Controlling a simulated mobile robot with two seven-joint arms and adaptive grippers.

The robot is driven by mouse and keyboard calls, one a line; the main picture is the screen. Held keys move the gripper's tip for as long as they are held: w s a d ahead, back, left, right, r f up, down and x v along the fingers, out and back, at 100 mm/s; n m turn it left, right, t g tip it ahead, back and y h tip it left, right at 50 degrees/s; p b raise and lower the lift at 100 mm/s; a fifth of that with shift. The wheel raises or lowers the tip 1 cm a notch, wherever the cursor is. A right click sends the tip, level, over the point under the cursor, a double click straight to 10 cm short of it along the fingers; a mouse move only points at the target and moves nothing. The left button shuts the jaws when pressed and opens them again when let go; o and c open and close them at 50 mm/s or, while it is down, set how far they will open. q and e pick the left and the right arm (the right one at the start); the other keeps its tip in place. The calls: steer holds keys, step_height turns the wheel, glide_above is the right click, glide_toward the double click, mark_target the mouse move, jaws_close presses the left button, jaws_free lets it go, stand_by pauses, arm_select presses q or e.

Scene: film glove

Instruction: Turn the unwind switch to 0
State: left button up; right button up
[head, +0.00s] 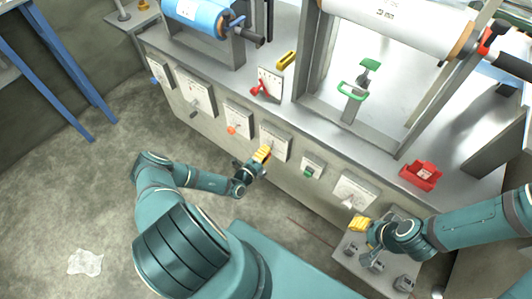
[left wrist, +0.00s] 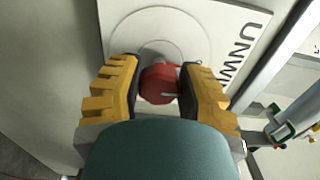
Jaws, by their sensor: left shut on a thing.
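The unwind switch is a red knob (left wrist: 160,84) on a white plate (left wrist: 205,28) whose visible lettering starts "UNWI". In the left wrist view the knob sits between the yellow fingers of my left gripper (left wrist: 160,90), which is shut on it. In the head view the left gripper (head: 262,156) is at the panel front and hides most of the knob; the plate (head: 275,143) shows around it. The setting that the knob points to cannot be read. My right gripper (head: 361,226) is near the lower right of the panel, away from the switch; its fingers are too small to judge.
Other switch plates line the panel, one with an orange knob (head: 231,130) and one with a green button (head: 308,171). A red box (head: 421,175) stands on the bench top. A grey box with several knobs (head: 377,258) is below the right gripper.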

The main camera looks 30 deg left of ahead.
arm_select(q)
steer(key=shift+d, duration=0.1)
stand_by(0.4)
steer(key=o, duration=1.2)
steer(key=shift+w, duration=0.1)
steer(key=s, duration=0.8)
steer(key=s+a, duration=0.1)
steer(key=s, duration=0.3)
